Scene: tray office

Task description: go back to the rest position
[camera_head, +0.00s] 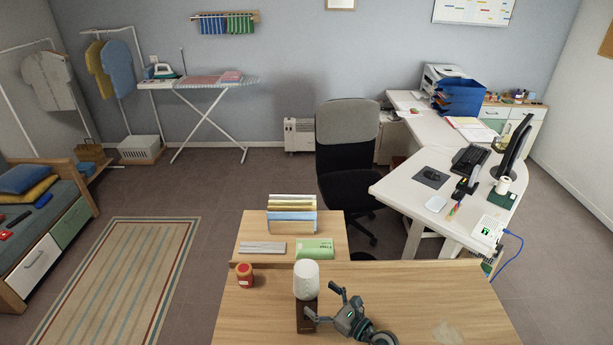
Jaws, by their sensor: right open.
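My right gripper (325,302) is above the near wooden table (450,300), with its fingers spread and pointing left. Nothing shows between its fingers. A white rounded cylinder (306,276) stands just behind the fingers, and a dark brown block (306,325) lies beside and partly under them. I cannot tell whether the gripper touches either. My left gripper is out of view.
A red jar (244,275) stands left on the table. An office chair (347,150) and white desk (410,195) stand beyond.

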